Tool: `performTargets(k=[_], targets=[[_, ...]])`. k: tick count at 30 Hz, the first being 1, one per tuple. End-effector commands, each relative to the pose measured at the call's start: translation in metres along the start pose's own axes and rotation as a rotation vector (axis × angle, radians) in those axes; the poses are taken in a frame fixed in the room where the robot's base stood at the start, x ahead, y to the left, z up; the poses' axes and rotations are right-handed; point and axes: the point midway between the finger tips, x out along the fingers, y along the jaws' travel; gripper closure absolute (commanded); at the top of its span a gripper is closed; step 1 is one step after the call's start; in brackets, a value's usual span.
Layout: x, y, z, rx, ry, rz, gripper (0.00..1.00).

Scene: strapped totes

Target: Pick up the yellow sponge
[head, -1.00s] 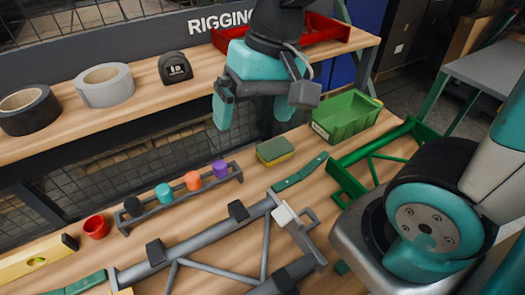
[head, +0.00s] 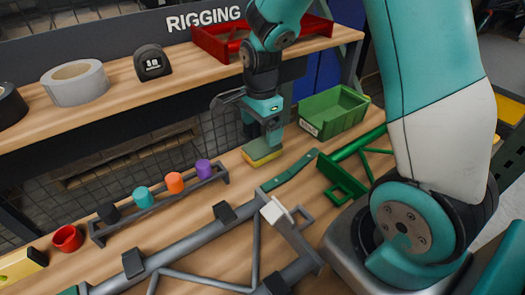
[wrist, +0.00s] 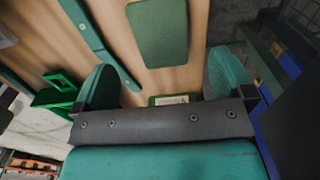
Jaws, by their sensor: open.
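The yellow sponge (head: 262,158) lies on the wooden bench top, with a green upper face and a yellow lower layer. Its green face (wrist: 158,32) also shows in the wrist view, beyond my fingertips and roughly midway between them. My gripper (head: 264,132) is open and empty, pointing down above the sponge. In the wrist view both fingers of my gripper (wrist: 163,65) are spread wide. In the head view one finger overlaps part of the sponge; I cannot tell the gap between them.
A green bin (head: 334,114) stands just right of my gripper. A rack with colored caps (head: 160,200) is to the left, near a red cup (head: 68,238). A grey frame (head: 185,248) and a green strap (head: 290,172) lie in front. A shelf (head: 110,105) runs behind.

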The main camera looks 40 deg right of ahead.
Motion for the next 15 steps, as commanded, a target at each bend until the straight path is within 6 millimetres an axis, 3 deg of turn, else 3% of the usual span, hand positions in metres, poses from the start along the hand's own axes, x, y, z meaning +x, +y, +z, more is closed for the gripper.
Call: performTargets(k=[3, 8, 15], targets=[[0.016, 0.000, 0.000, -0.001, 0.000, 0.003, 0.01], [0.025, 0.000, 0.000, -0.001, -0.001, 0.002, 0.01], [0.061, -0.001, -0.004, -0.001, -0.001, 0.004, 0.01]])
